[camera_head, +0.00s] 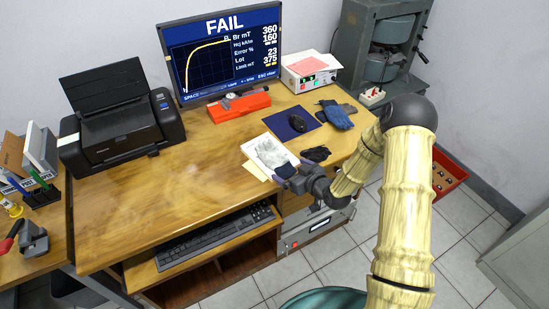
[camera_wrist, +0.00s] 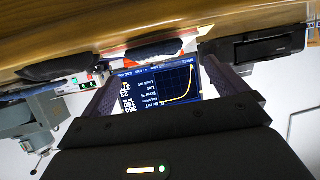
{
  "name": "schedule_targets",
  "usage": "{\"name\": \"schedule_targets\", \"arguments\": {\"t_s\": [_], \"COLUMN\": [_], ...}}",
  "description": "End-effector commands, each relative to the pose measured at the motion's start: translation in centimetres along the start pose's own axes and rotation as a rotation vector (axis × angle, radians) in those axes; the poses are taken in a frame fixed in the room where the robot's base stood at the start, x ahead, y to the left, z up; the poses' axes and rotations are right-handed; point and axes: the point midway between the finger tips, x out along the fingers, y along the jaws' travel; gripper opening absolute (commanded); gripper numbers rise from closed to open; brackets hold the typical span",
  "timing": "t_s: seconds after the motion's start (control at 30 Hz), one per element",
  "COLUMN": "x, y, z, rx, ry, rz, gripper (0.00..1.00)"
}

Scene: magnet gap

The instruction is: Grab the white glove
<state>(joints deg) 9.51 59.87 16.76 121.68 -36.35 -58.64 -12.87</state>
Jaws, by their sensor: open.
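A pale, crumpled shape that looks like the white glove (camera_head: 271,152) lies on white paper near the front right of the desk. My gripper (camera_head: 287,173) is at the desk's front edge, just in front of and slightly right of it in the head view. In the wrist view my gripper (camera_wrist: 158,78) is open, with its two fingers apart and nothing held between them. That view is upside down, and I cannot clearly make out the white glove there. A black glove (camera_head: 316,154) lies to the right, and a blue glove (camera_head: 337,115) lies farther back.
A mouse (camera_head: 298,122) sits on a dark blue pad. An orange case (camera_head: 238,107) lies before the monitor (camera_head: 225,50), and a white instrument (camera_head: 310,70) stands at the back. A printer (camera_head: 118,125) is at left. The keyboard (camera_head: 215,236) is on a lower shelf. The desk's middle is clear.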

Motion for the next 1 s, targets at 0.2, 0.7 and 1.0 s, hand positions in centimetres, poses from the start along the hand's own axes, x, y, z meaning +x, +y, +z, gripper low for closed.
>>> {"name": "schedule_targets", "arguments": {"t_s": [0.2, 0.7, 1.0], "x": [3.1, 3.7, 3.7], "y": [0.2, 0.2, 0.2], "z": [0.3, 0.4, 0.4], "rx": [0.001, 0.0, 0.0], "ry": [0.001, 0.001, 0.001], "rz": [-0.001, 0.0, 0.0], "gripper": [0.98, 0.98, 0.63]}}
